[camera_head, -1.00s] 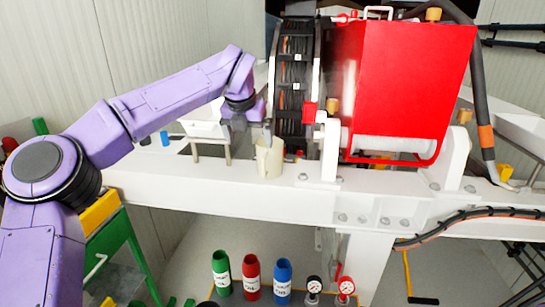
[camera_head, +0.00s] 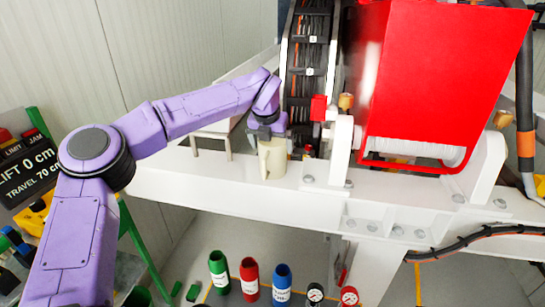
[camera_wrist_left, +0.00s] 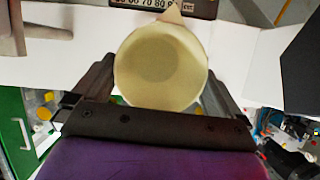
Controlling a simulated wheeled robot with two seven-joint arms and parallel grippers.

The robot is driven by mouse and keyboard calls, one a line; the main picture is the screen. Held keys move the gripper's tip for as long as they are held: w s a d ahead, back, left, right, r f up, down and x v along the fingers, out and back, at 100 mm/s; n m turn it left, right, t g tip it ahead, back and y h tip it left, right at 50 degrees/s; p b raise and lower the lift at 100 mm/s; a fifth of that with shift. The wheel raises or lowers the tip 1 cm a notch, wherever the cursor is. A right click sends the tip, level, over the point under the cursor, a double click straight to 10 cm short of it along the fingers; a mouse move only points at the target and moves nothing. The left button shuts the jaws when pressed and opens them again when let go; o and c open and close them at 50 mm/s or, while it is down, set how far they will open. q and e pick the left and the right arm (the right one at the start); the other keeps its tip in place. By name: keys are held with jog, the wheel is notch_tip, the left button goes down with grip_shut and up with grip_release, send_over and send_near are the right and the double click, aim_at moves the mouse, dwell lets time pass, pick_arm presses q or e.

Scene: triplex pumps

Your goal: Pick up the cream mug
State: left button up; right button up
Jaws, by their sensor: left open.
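The cream mug (camera_head: 273,163) stands upright on the white beam (camera_head: 240,195) in the head view. In the left wrist view the mug (camera_wrist_left: 160,62) is seen from above, with its open mouth and empty inside, and a pointed part, perhaps its handle, at the top. My left gripper (camera_head: 267,133) is at the mug's upper part. In the left wrist view the left gripper's dark fingers (camera_wrist_left: 158,88) lie on either side of the mug, open, with a small gap showing at the right. My right gripper is not in view.
Green, red and blue cylinders (camera_head: 250,278) and gauges (camera_head: 349,296) stand below, in front of the beam.

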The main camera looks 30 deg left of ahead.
pick_arm(q)
jog(key=shift+x, duration=1.15)
jog(key=shift+s, duration=0.1)
jog(key=c, duration=0.7)
jog(key=shift+r, duration=0.1)
